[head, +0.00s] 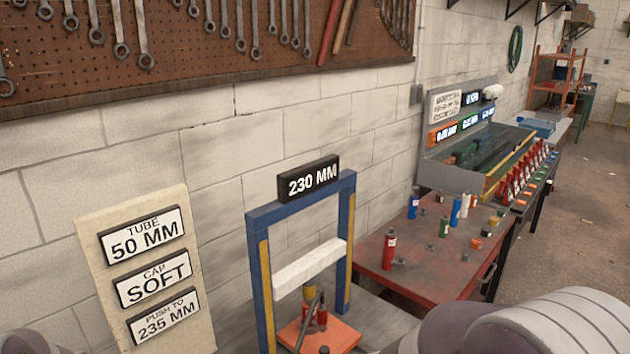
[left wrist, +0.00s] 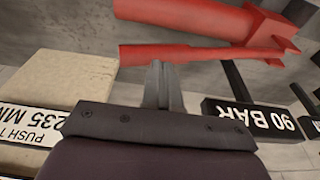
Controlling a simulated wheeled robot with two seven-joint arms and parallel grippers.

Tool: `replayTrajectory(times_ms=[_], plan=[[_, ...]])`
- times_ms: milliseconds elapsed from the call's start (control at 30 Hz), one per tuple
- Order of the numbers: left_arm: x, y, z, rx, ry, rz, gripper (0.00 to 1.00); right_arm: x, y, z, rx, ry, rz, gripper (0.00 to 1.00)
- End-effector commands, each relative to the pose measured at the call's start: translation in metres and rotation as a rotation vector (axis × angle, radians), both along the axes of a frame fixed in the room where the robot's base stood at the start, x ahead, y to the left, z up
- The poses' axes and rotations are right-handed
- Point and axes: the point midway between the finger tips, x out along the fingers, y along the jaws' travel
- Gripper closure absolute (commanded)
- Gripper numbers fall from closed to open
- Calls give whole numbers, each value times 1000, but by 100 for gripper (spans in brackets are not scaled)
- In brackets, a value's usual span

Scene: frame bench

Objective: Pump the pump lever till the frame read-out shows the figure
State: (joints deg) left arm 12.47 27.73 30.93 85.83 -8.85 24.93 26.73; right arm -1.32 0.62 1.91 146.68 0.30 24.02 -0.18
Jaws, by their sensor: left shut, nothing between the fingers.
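The blue frame (head: 262,280) stands against the wall in the head view. Its read-out (head: 308,180) on top shows 230 MM. A sign (head: 163,317) on the board reads PUSH TO 235 MM. A white crossbar (head: 310,267) spans the frame above an orange plate (head: 335,335). A slanted dark rod (head: 309,322) rises in front; I cannot tell whether it is the pump lever. My left gripper (left wrist: 163,88) is shut and empty in the left wrist view, close below red bars (left wrist: 200,53), one with a forked end. Contact is unclear. My right gripper is out of view.
A 90 BAR display (left wrist: 250,117) is right of the left fingers. A red table (head: 420,262) with a red bottle (head: 389,250) and several other bottles stands right of the frame. The sign board (head: 85,235) stands at the left. Open floor (head: 575,235) lies at far right.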

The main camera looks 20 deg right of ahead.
Motion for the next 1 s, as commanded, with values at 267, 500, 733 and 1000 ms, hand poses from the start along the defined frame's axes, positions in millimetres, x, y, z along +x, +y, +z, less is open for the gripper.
replayTrajectory(times_ms=[267,500,733,1000], plan=[[0,0,-22,-1,1,0,100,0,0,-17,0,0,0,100],[0,0,-49,-1,1,1,100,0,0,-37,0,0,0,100],[0,0,-74,0,2,1,100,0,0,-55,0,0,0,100],[0,0,-70,-1,1,1,100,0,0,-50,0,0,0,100]])
